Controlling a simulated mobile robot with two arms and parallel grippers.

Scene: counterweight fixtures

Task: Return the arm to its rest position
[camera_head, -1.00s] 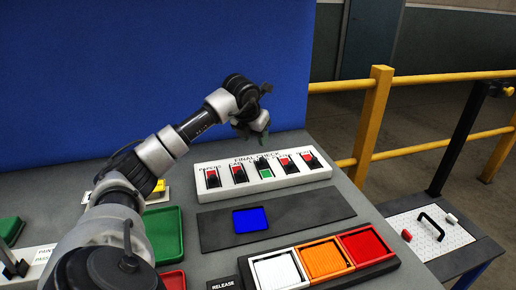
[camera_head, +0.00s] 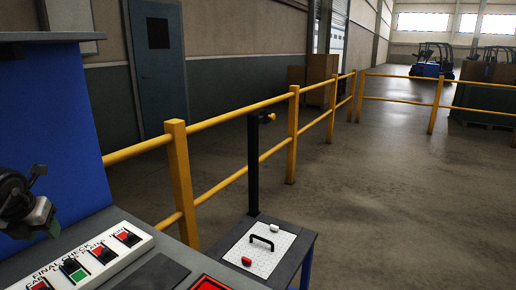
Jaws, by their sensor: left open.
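My left gripper (camera_head: 46,222) shows at the left edge of the head view, above the far side of the grey workbench. It is open and I see nothing between its fingers. Most of my left arm is out of the picture. Just in front of it on the bench is the white FINAL CHECK panel (camera_head: 128,262), partly cut off, with red switches and a green one. The gripper appears apart from the panel. My right gripper is not in view.
A blue partition (camera_head: 60,130) stands behind the bench. A side table with a white perforated plate (camera_head: 262,248) and black handle stands to the right. A yellow railing (camera_head: 180,180) runs behind it. Open floor (camera_head: 400,200) lies beyond.

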